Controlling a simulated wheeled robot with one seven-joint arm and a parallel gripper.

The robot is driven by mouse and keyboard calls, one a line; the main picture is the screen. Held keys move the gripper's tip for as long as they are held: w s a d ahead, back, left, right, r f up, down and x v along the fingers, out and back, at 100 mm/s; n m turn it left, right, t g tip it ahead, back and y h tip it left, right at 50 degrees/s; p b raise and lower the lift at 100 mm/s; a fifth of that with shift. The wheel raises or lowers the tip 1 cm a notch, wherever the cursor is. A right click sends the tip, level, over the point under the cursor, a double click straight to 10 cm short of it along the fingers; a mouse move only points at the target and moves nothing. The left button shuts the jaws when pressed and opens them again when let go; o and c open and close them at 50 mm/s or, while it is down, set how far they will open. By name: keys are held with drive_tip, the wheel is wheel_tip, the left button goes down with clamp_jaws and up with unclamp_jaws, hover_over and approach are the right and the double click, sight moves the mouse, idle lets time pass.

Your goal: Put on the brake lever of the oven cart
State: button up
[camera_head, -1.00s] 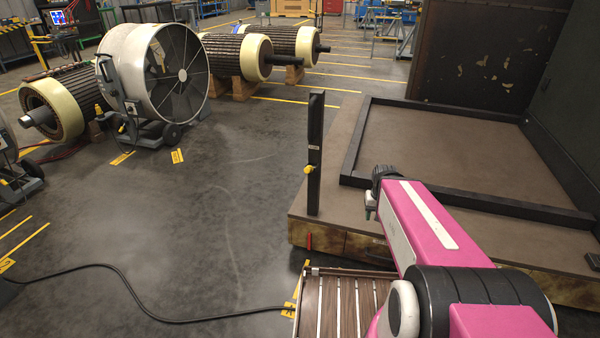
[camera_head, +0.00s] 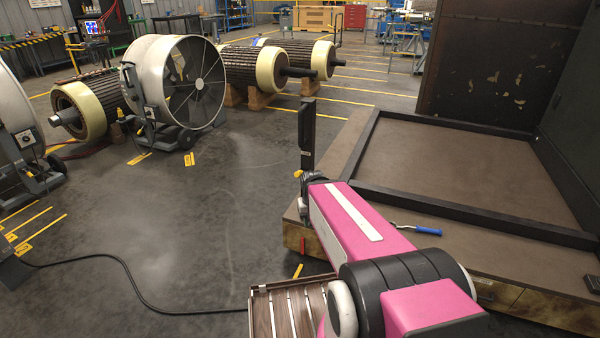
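The oven cart (camera_head: 460,210) is a low brown platform with a black rail frame at the right. A small red upright bar (camera_head: 302,245) shows on its front side near the left corner; it may be the brake lever, but it is too small to tell its setting. My pink arm reaches over the cart's front edge. My gripper (camera_head: 303,205) is at the arm's far end, above the red bar and in front of the post. Its fingers are too small to make out.
A blue-handled tool (camera_head: 415,229) lies on the cart deck beside my arm. A slatted brown surface (camera_head: 285,308) is at the bottom. A black cable (camera_head: 130,272) crosses the floor at left.

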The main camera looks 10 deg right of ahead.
drive_tip(key=shift+w+r, duration=0.1)
drive_tip(key=shift+w, duration=0.25)
clamp_jaws()
drive_tip(key=w+d+r+n+y, duration=0.4)
drive_tip(key=w+r+y, duration=0.1)
drive_tip(key=w+r, duration=0.3)
drive_tip(key=w+d+r+n+t+y, duration=0.1)
drive_tip(key=w+d+r+n+y, duration=0.3)
drive_tip(key=w+r, duration=0.4)
drive_tip(key=w+n+y, duration=0.1)
drive_tip(key=w, duration=0.1)
drive_tip(key=shift+w+r, duration=0.2)
drive_tip(key=shift+w, duration=0.2)
